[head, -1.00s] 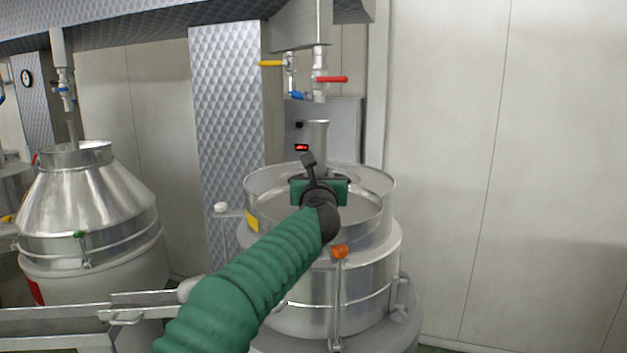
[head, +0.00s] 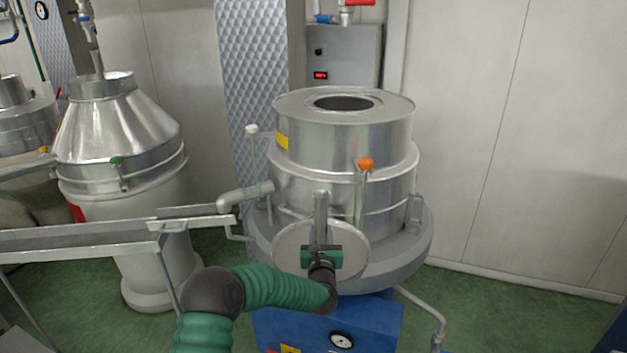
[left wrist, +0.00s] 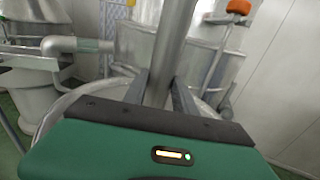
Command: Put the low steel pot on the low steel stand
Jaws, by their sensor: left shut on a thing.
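My left gripper (head: 321,257) is shut on an upright steel tube. The tube stands in front of a round, shallow steel piece (head: 290,250), which I take to be the low steel pot with its handle. It is held in front of the steel drum, over the grey base; I cannot tell whether it touches. In the left wrist view the steel tube (left wrist: 171,45) is between the two jaws, and part of a pale round rim shows below. The green gripper body hides much of it. I cannot pick out the low steel stand. My right gripper is not in view.
The steel drum (head: 340,145), with a dark round opening on top, stands on a grey base above a blue cabinet (head: 330,325). An orange knob (head: 366,163) sticks out of it. A steel chute (head: 80,240) and a cone-topped vessel (head: 115,125) are at left. Green floor lies clear at right.

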